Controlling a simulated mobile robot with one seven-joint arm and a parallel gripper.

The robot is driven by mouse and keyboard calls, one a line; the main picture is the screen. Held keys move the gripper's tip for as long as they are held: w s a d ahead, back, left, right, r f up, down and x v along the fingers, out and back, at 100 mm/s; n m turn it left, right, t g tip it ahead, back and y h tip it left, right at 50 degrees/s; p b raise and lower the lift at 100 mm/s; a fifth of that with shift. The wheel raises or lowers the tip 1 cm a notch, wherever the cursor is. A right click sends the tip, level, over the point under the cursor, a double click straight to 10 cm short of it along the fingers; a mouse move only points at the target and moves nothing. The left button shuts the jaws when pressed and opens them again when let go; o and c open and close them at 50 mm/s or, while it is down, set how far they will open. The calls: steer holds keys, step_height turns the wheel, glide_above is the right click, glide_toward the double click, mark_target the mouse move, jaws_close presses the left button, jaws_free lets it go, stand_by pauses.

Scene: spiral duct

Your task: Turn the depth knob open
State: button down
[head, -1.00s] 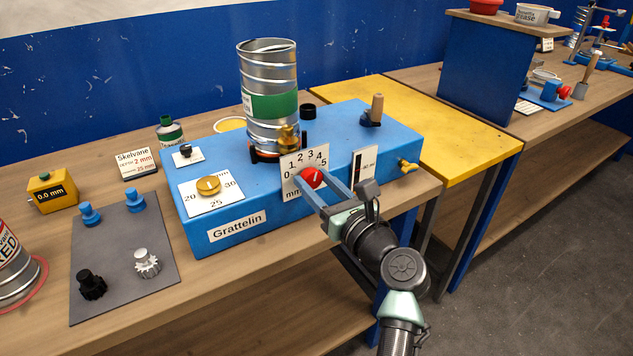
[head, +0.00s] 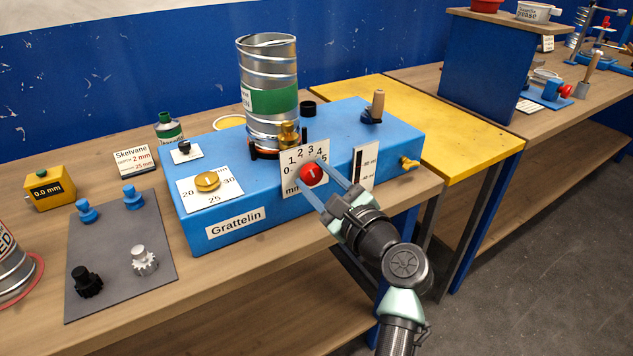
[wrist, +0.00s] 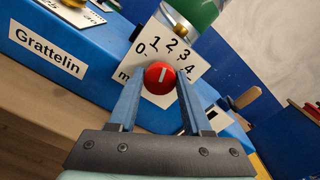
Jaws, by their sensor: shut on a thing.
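The depth knob (head: 310,174) is a round red knob with a white line. It sits on a white dial plate (head: 291,158) marked 0 to 5 and mm, on the front of the blue Grattelin machine (head: 265,200). My gripper (head: 314,175) comes from the lower right and is shut on the knob, one finger at its upper right and one at its lower left. In the wrist view the knob (wrist: 160,76) is between the two fingertips, and its white line points nearly straight up, toward the middle numbers.
A ribbed metal duct (head: 268,75) stands on the machine behind the dial. A brass knob (head: 207,181) with a 20 to 30 scale is to the left.

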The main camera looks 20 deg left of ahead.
steer(key=n+b, duration=0.2)
steer(key=n, duration=0.2)
steer(key=shift+f+n, duration=0.15)
steer(key=shift+n, duration=0.15)
steer(key=n+b, duration=0.2)
steer(key=n, duration=0.1)
steer(key=shift+n+b, duration=0.3)
steer(key=shift+n, duration=0.1)
steer(key=n+b, duration=0.3)
steer(key=n, duration=0.1)
steer(key=shift+f, duration=0.1)
steer(key=n+b, duration=0.3)
steer(key=n, duration=0.1)
steer(key=n+b, duration=0.3)
steer(key=n, duration=0.1)
steer(key=shift+n+b, duration=0.3)
steer(key=n+b, duration=0.2)
steer(key=n, duration=0.1)
steer(key=shift+f+n+b, duration=0.1)
steer(key=shift+n+b, duration=0.2)
steer(key=shift+b, duration=0.05)
steer(key=n+b, duration=0.2)
steer(key=n, duration=0.1)
steer(key=shift+n, duration=0.3)
steer(key=n+b, duration=0.3)
steer(key=n, duration=0.1)
steer(key=shift+r+n, duration=0.2)
steer(key=shift+n, duration=0.1)
